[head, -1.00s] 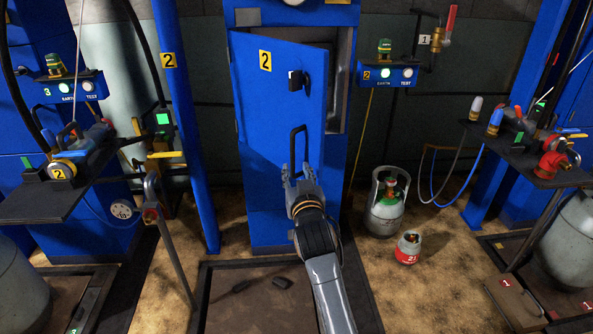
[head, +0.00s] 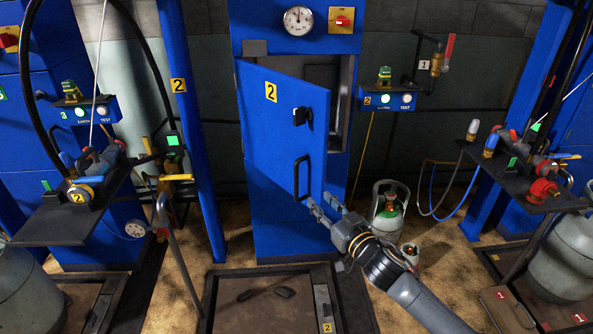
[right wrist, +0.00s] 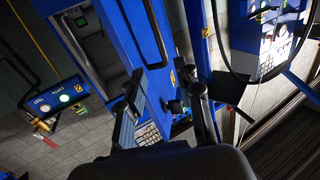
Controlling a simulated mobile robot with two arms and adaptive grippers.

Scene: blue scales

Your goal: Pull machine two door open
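Machine two's blue door (head: 277,130), marked with a yellow 2 label, stands ajar. It is hinged on its left, and a dark gap (head: 322,76) shows behind its upper right edge. My right gripper (head: 325,206) is open and empty at the door's lower right corner, right of and below the handle. I cannot tell whether a finger touches the door. In the right wrist view, the gripper's fingers (right wrist: 166,105) stand apart. My left gripper is not in view.
A gas cylinder (head: 388,222) stands on the floor right of the machine, close behind my right arm. A dark platform (head: 235,308) lies in front of the machine. A blue post (head: 190,130) and side shelves (head: 50,222) are at left; another shelf (head: 520,190) is at right.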

